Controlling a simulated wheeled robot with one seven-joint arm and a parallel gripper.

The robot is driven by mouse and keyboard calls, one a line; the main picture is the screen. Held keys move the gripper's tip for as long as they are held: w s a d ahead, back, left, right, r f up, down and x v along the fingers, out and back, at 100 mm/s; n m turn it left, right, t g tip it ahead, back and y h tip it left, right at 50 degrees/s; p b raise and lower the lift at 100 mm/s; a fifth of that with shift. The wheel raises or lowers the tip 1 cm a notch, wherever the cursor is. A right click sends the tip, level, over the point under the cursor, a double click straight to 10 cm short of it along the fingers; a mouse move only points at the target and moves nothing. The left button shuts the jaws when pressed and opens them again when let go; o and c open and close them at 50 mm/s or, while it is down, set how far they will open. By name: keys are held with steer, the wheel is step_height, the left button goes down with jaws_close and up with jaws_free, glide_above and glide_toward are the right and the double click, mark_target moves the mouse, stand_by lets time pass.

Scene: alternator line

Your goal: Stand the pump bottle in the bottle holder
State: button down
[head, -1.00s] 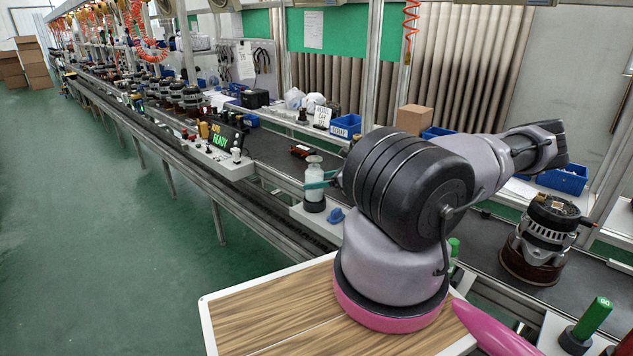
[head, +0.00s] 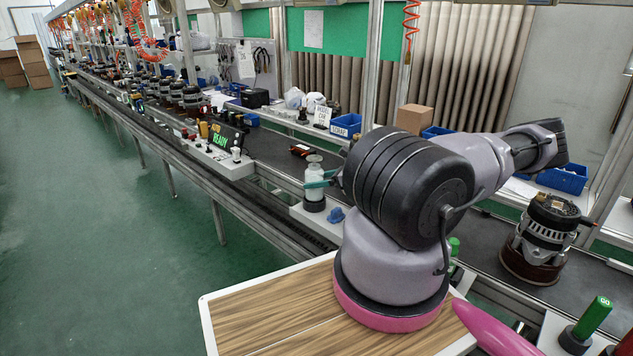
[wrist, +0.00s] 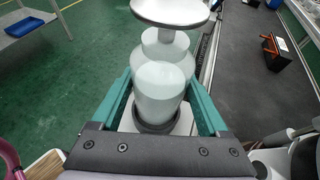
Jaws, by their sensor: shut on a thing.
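The pump bottle (head: 314,188), pale and translucent with a light pump top, stands upright at the edge of the line. My gripper (head: 322,180) has teal fingers and is shut on it. In the wrist view my gripper (wrist: 160,80) has one finger on each side of the bottle (wrist: 162,70), and the pump top hides part of its upper body. The black round bottle holder (head: 314,206) is directly under the bottle. In the wrist view the holder's dark ring (wrist: 152,127) shows around the bottle's base. How deep the base sits cannot be told.
A blue part (head: 335,214) lies just right of the holder. A control panel with a lit READY display (head: 222,140) stands to the left. An alternator (head: 546,235) sits on the dark conveyor at the right. My arm hides part of the line.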

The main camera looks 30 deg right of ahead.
mark_target(317, 191)
steer(key=shift+f, duration=2)
stand_by(1.0)
jaws_free()
